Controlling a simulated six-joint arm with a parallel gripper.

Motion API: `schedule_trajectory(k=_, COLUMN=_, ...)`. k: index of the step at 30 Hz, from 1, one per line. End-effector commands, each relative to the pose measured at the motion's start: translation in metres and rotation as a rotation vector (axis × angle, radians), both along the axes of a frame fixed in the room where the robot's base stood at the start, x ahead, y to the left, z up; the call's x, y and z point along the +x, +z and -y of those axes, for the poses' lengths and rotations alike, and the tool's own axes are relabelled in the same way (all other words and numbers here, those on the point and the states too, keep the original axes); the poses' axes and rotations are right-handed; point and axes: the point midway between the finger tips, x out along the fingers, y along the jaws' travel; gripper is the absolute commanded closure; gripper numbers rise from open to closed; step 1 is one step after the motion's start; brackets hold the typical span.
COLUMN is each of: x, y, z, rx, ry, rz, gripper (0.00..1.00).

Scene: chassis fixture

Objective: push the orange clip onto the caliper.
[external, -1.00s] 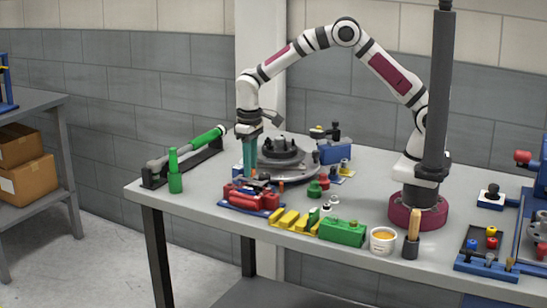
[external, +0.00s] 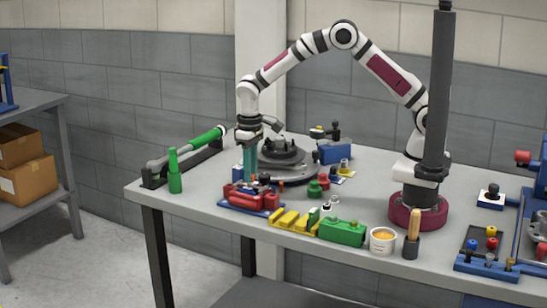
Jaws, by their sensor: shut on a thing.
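The red caliper (external: 240,197) sits on a blue base near the front left edge of the table. My gripper (external: 250,178), with long teal fingers, points straight down just behind the caliper. Its fingertips are low, at about the height of the caliper's top in the picture. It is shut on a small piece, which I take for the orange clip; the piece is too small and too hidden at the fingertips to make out. I cannot tell whether it touches the caliper.
A grey round turntable with a dark hub (external: 284,153) stands close behind and right of my gripper. Yellow blocks (external: 290,219), a green box (external: 342,233) and a white cup (external: 383,240) line the front edge. A green bottle (external: 174,172) stands at left.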

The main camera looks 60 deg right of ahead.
Motion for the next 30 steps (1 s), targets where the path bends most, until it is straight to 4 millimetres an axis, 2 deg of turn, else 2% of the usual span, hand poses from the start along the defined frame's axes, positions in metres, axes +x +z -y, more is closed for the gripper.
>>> schedule_trajectory(k=21, x=-0.0003, y=-0.0104, z=0.0001, rx=0.000, ry=0.000, rz=-0.001, gripper=1.00)
schedule_trajectory(k=22, x=-0.0003, y=-0.0106, z=0.0001, rx=0.000, ry=0.000, rz=-0.001, gripper=0.75)
schedule_trajectory(k=23, x=-0.0003, y=-0.0105, z=0.0001, rx=0.000, ry=0.000, rz=-0.001, gripper=0.69)
schedule_trajectory(k=30, x=-0.0001, y=-0.0102, z=0.0000, rx=0.000, ry=0.000, rz=0.000, gripper=0.68)
